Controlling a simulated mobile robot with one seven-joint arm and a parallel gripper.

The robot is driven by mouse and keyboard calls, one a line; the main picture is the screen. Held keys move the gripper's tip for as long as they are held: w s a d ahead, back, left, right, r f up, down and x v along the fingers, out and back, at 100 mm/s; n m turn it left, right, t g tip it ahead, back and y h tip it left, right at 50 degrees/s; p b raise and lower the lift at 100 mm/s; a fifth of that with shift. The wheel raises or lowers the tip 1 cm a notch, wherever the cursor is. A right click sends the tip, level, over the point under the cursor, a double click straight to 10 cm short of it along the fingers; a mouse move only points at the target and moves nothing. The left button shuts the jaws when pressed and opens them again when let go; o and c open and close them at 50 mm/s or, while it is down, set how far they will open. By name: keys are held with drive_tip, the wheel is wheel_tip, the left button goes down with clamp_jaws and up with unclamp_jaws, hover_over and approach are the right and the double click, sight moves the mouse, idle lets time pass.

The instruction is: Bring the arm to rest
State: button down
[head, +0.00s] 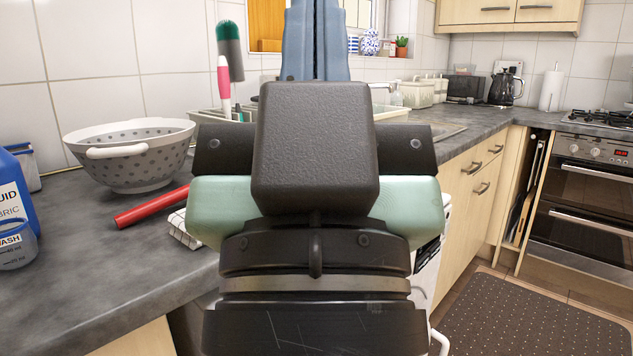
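My own arm fills the middle of the head view, very near the camera. It shows dark rings low down, a pale green housing with bolted dark plates, and a black block in front. A blue-grey part rises behind the block and leaves the picture at the top. I cannot make out fingertips for sure, so the gripper's opening and anything held cannot be told. The arm hides part of the worktop and sink behind it.
The grey worktop (95,258) runs along the left and back. On it are a colander (135,165), a red rod-like object (153,206) and a blue detergent bottle (18,195). An oven (585,205) stands right. Floor around the dark mat (530,318) looks clear.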

wheel_tip(320, 180, up, 36)
drive_tip(key=p, duration=3.4)
drive_tip(key=shift+r+p, duration=0.25)
drive_tip(key=shift+p, duration=0.05)
